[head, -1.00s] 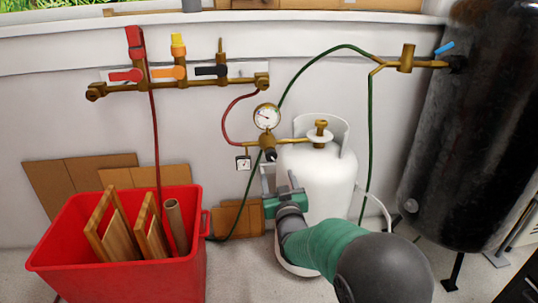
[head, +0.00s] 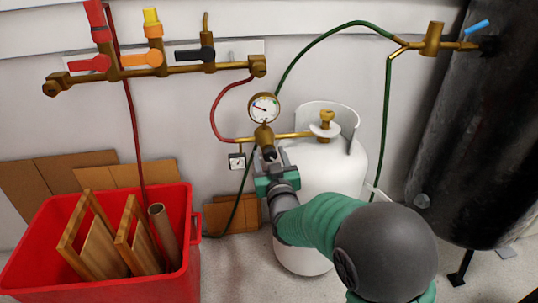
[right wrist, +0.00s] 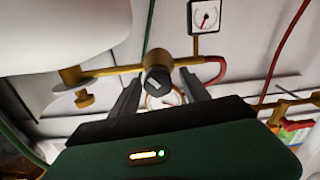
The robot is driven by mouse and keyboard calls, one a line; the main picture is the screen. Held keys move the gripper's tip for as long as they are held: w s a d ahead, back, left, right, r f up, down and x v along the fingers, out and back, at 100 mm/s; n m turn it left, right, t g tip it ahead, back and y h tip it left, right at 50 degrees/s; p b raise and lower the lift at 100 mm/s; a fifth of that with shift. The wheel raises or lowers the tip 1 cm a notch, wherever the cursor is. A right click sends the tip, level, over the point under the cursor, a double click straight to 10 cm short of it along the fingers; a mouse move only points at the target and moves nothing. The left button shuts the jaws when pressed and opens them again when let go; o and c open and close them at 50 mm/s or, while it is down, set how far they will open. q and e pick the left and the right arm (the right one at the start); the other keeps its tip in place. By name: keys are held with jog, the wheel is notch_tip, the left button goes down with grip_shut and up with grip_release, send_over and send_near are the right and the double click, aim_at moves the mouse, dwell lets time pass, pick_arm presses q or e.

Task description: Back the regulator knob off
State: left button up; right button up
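The brass regulator (head: 263,137) sits below a round gauge (head: 264,107), beside the white gas cylinder (head: 318,172). Its dark knob (head: 269,153) points down and toward me. In the right wrist view the knob (right wrist: 157,82) shows a white mark on its face and lies between the fingertips. My right gripper (head: 272,164) is at the knob from below. In the right wrist view my right gripper (right wrist: 159,76) is open, one finger on each side of the knob, with gaps visible; contact is not seen. My left gripper is not in view.
A small square gauge (head: 237,161) hangs left of the regulator. Red and green hoses run close by. A valve manifold (head: 160,72) is on the wall at upper left. A red bin (head: 180,275) stands at lower left, a black tank (head: 470,150) at right.

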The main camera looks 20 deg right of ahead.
jog(key=shift+d+f, duration=0.1)
jog(key=shift+d, duration=0.05)
grip_shut()
jog(key=n+p, duration=0.4)
jog(key=n, duration=0.1)
jog(key=n+p, duration=0.3)
jog(key=shift+n, duration=0.3)
jog(key=shift+n+p, duration=0.35)
jog(key=shift+n, duration=0.35)
jog(key=shift+a+f, duration=0.15)
jog(key=shift+a, duration=0.05)
